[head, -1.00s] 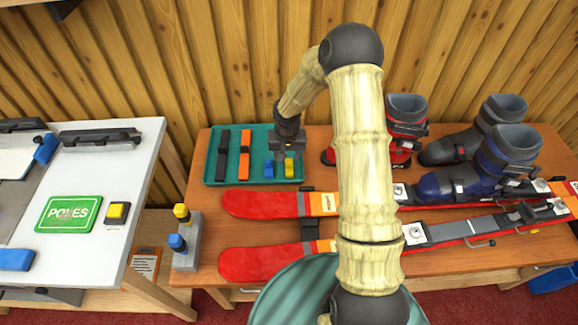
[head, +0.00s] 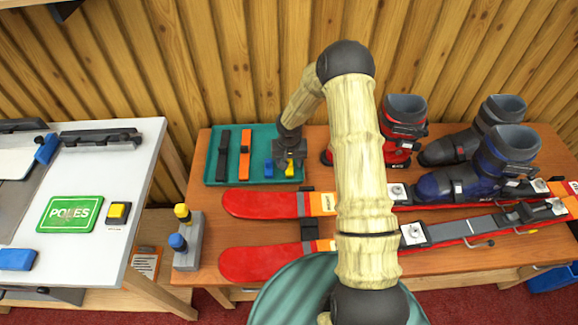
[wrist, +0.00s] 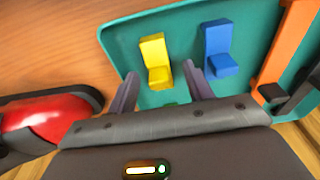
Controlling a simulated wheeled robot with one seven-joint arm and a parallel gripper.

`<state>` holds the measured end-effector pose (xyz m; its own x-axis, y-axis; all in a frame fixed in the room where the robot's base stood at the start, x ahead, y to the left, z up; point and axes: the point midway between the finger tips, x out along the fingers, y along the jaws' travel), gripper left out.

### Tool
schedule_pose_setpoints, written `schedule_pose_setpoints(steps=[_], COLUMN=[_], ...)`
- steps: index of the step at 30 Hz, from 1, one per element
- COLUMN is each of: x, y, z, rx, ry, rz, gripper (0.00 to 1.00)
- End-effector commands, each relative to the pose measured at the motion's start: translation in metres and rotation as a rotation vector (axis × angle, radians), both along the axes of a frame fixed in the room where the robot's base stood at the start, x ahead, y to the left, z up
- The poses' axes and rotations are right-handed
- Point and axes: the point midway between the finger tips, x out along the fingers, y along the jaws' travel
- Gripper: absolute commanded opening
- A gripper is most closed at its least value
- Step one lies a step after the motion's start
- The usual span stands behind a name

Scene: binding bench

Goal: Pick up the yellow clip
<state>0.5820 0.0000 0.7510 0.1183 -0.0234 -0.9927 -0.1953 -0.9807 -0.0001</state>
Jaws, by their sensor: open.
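The yellow clip (head: 290,172) stands in the teal tray (head: 228,182) on the wooden bench, near the tray's right end. In the wrist view the yellow clip (wrist: 155,58) shows upright, just ahead of the gap between my fingertips. My gripper (head: 291,163) hangs over that end of the tray, pointing down and partly covering the clip. In the wrist view my gripper (wrist: 160,70) is open, one finger on each side of the clip's line, with nothing held. I cannot tell how far the fingertips are above the tray floor.
A blue clip (wrist: 217,50) stands beside the yellow one. Orange (head: 245,153) and black (head: 223,155) straps lie in the tray's left part. A red ski (head: 262,204) lies just in front, and a red boot (head: 403,115) stands to the right.

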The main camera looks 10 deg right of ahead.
Motion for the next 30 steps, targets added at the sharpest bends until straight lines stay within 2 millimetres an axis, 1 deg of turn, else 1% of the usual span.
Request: schedule_pose_setpoints(steps=[2,3,5,9,10,17,20,23,25,30], x=[0.000,0.000,0.000,0.000,0.000,0.000,0.000,0.001,0.001,0.001], y=[0.000,0.000,0.000,0.000,0.000,0.000,0.000,0.000,0.000,0.000], z=[0.000,0.000,0.000,0.000,0.000,0.000,0.004,0.014,0.024,0.058], rx=[0.000,0.000,0.000,0.000,0.000,0.000,0.000,0.000,-0.001,-0.001], ry=[0.000,0.000,0.000,0.000,0.000,0.000,-0.001,-0.002,-0.003,-0.004], rz=[0.000,0.000,0.000,0.000,0.000,0.000,0.000,0.000,0.000,-0.001], gripper=[0.51,0.47,0.35,0.08,0.03,0.02,0.02,0.02,0.02,0.02])
